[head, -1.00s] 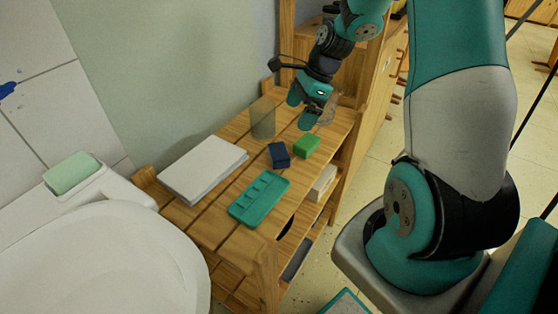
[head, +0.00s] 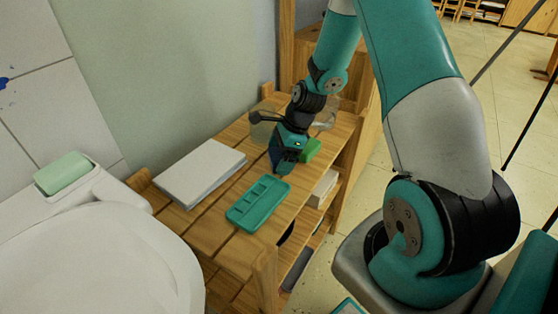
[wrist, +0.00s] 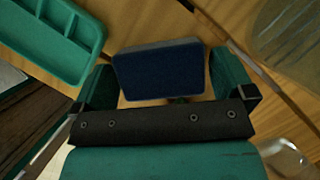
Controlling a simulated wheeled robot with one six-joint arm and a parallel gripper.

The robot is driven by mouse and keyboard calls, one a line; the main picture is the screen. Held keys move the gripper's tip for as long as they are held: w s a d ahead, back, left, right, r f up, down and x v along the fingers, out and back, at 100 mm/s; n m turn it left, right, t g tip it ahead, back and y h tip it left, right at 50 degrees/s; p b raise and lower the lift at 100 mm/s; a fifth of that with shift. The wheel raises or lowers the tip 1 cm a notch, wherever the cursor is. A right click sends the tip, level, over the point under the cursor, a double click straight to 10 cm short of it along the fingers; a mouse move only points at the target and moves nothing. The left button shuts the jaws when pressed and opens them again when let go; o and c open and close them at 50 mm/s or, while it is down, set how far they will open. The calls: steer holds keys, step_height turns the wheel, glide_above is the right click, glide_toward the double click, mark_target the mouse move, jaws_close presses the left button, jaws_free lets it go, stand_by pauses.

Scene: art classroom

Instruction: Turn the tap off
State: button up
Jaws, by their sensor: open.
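No tap shows in either view. The white basin (head: 95,260) fills the lower left of the head view, cut off by the frame edge. My gripper (head: 283,165) points down over the wooden shelf unit, to the right of the basin. In the wrist view my gripper (wrist: 166,88) is open, with one finger on each side of a dark blue block (wrist: 158,72). I cannot tell whether the fingers touch it.
Green soap (head: 63,173) lies on the basin's back rim. Open floor (head: 510,125) lies right.

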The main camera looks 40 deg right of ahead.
mark_target(280, 154)
steer(key=c, duration=0.8)
steer(key=shift+r, duration=0.15)
step_height(280, 154, up, 20)
steer(key=p, duration=0.4)
steer(key=s+a+f+n+g+h, duration=0.15)
steer(key=a+f+n+g, duration=0.35)
steer(key=n, duration=0.6)
steer(key=s+a+f+n+g+h, duration=0.1)
steer(key=a+f+n+h, duration=0.2)
steer(key=f+n, duration=0.7)
steer(key=r+p, duration=0.2)
steer(key=p, duration=0.2)
steer(key=s+r+n+p, duration=0.1)
steer(key=r+p, duration=0.1)
steer(key=p, duration=0.2)
steer(key=r+n+p, duration=0.1)
steer(key=r+p, duration=0.1)
steer(key=p, duration=0.3)
steer(key=shift+s+d+r+y, duration=0.1)
steer(key=shift+s+y, duration=0.15)
steer(key=shift+s, duration=0.1)
